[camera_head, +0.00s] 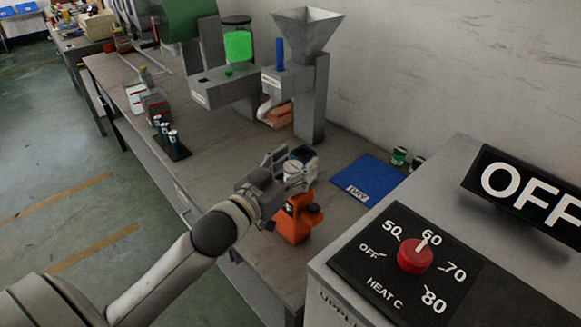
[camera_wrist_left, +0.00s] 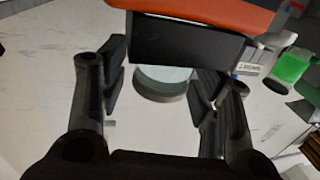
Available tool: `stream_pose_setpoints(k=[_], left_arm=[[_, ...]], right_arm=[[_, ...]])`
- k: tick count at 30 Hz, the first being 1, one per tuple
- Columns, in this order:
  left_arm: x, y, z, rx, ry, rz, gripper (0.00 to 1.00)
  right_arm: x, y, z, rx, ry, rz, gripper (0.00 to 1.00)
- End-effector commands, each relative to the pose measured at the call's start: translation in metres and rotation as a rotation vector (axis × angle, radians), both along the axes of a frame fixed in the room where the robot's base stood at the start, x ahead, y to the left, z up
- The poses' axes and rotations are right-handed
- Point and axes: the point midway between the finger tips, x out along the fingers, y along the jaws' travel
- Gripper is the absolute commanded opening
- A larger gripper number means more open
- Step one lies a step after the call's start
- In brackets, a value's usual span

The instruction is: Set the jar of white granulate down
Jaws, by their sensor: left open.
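A short round jar with a pale top (camera_wrist_left: 163,80) stands between the spread fingers of my left gripper (camera_wrist_left: 160,95) in the left wrist view. The fingers appear apart from its sides. In the head view, my left gripper (camera_head: 292,168) is low over the bench and mostly hides the jar; a pale round part (camera_head: 293,173) shows between the fingers. I cannot make out the granulate itself. My right gripper is not in view.
An orange device (camera_head: 293,222) with a black knob stands close beside my gripper. A blue mat (camera_head: 368,184) lies to the right. A hopper machine (camera_head: 311,95) stands behind. A grey heater box (camera_head: 330,285) with a red dial (camera_head: 415,256) fills the right. The bench's left front (camera_head: 215,165) is clear.

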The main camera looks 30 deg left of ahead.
Motion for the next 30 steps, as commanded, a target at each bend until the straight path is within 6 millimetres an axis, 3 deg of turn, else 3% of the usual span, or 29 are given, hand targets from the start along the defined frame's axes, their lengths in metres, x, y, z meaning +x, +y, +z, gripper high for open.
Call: stream_pose_setpoints(k=[5,17,30], left_arm=[[-0.007,0.001,0.001,0.000,0.001,-0.001,0.58],[-0.061,0.008,0.001,0.000,0.002,-0.001,0.58],[-0.105,0.015,0.005,-0.003,0.003,0.001,0.58]], right_arm=[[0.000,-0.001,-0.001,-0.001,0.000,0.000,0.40],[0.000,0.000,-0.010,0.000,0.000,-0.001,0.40],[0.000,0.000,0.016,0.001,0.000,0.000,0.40]])
